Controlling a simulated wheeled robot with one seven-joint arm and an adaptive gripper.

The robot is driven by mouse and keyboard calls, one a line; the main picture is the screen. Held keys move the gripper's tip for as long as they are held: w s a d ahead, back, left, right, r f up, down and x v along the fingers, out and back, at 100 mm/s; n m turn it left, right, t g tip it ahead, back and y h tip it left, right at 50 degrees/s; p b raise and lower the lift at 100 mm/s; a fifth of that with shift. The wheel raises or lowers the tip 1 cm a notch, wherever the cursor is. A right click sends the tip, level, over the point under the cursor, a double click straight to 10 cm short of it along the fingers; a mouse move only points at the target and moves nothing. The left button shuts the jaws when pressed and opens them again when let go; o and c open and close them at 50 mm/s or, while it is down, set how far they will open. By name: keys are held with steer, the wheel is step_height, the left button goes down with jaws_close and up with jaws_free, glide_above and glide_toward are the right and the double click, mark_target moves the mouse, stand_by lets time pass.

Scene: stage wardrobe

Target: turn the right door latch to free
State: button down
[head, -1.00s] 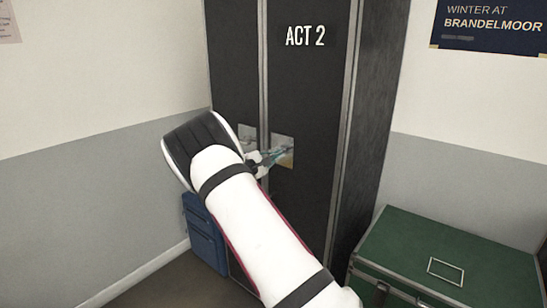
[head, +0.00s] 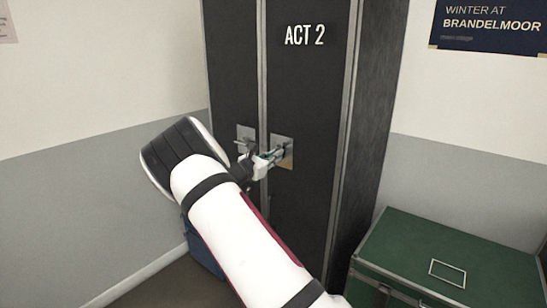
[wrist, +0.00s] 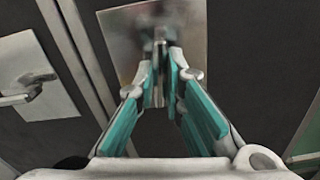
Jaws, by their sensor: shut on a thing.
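The right door latch sits on a square metal plate (head: 289,143) on the wardrobe's right door, below the "ACT 2" lettering. In the wrist view its plate (wrist: 190,30) fills the upper middle, and the latch (wrist: 160,38) shows just beyond the fingertips. My gripper (head: 278,156) is at this plate in the head view. In the wrist view my gripper (wrist: 162,80) has its teal-padded fingers closed together on the latch's handle. The fingers hide much of the handle, so its exact angle is hard to tell.
The left door latch (wrist: 30,90) is on its own plate close by on the left; it also shows in the head view (head: 243,141). A green trunk (head: 450,260) stands at the right. A blue case (head: 203,257) is partly hidden behind my arm.

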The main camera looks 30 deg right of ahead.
steer(key=shift+d+r+n, duration=0.2)
steer(key=shift+r+n, duration=0.05)
steer(key=shift+n, duration=0.65)
steer(key=c, duration=1.7)
jaws_free()
steer(key=shift+a+f, duration=0.1)
steer(key=shift+f, duration=0.05)
steer(key=shift+a, duration=0.1)
steer(key=v, duration=1.1)
steer(key=shift+s+a, duration=0.15)
steer(key=shift+a, duration=0.2)
